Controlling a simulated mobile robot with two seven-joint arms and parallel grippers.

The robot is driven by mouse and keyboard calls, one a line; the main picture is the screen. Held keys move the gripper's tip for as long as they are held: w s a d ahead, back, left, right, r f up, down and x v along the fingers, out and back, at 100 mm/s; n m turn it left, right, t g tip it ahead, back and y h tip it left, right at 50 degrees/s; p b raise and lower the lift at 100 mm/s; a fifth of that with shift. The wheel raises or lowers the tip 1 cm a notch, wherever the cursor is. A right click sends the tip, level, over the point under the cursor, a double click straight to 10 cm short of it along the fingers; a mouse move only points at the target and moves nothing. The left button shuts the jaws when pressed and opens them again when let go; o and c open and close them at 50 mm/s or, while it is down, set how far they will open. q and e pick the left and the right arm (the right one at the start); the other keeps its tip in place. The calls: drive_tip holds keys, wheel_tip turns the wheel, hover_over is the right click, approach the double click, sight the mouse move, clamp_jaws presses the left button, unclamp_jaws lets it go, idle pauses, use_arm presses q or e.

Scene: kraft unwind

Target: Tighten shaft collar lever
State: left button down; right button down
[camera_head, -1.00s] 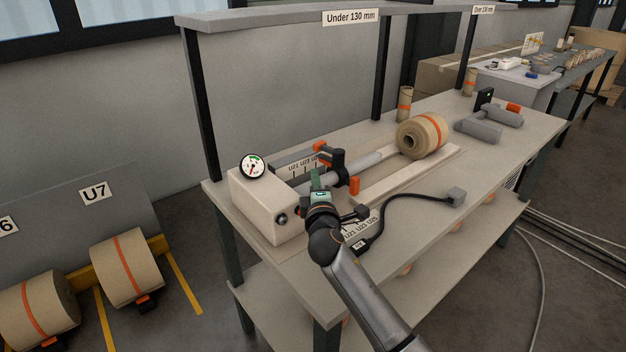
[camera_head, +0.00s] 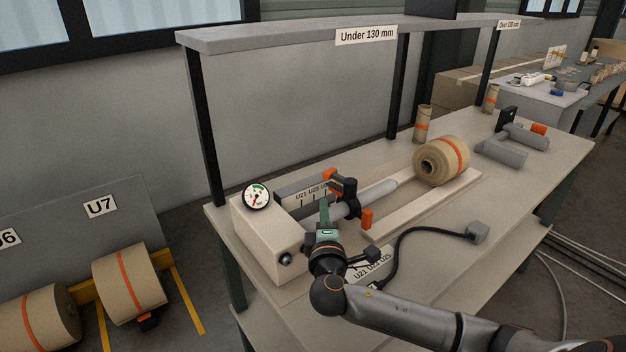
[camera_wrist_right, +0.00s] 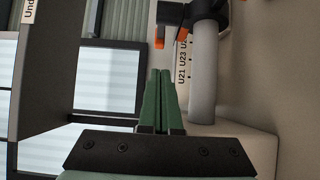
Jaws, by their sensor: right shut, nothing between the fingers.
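The shaft collar (camera_head: 349,190) is a black clamp around the grey shaft (camera_head: 378,191). One orange piece (camera_head: 366,219) sticks out at its front right and another (camera_head: 329,175) at its back; I cannot tell which is the lever. In the right wrist view the collar (camera_wrist_right: 192,12) is at the top, with an orange end (camera_wrist_right: 159,38) at its left. My right gripper (camera_head: 324,206) has green fingers, shut and empty, pointing up just left of the collar in the head view. In the wrist view its fingertips (camera_wrist_right: 160,73) appear apart from the collar. My left gripper is not in view.
A white housing (camera_head: 262,237) with a dial gauge (camera_head: 257,197) stands left of the shaft. A kraft roll (camera_head: 441,161) sits at the far end. A black cable (camera_head: 413,229) curves across the bench front. A shelf (camera_head: 290,42) hangs above. Grey tools (camera_head: 503,153) lie at right.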

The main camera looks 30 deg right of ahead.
sight(327, 178)
drive_tip(key=x, duration=0.9)
drive_tip(key=shift+w, duration=0.25)
drive_tip(key=shift+d, duration=0.2)
drive_tip(key=shift+w+d+f+m+g+h+b, duration=0.1)
drive_tip(key=shift+w+d+m+g+h+b, duration=0.5)
drive_tip(key=shift+m+h, duration=0.25)
drive_tip(key=shift+s+d+r+m+g+h+b, duration=0.2)
drive_tip(key=shift+m+g+h+b, duration=0.15)
drive_tip(key=shift+h, duration=0.2)
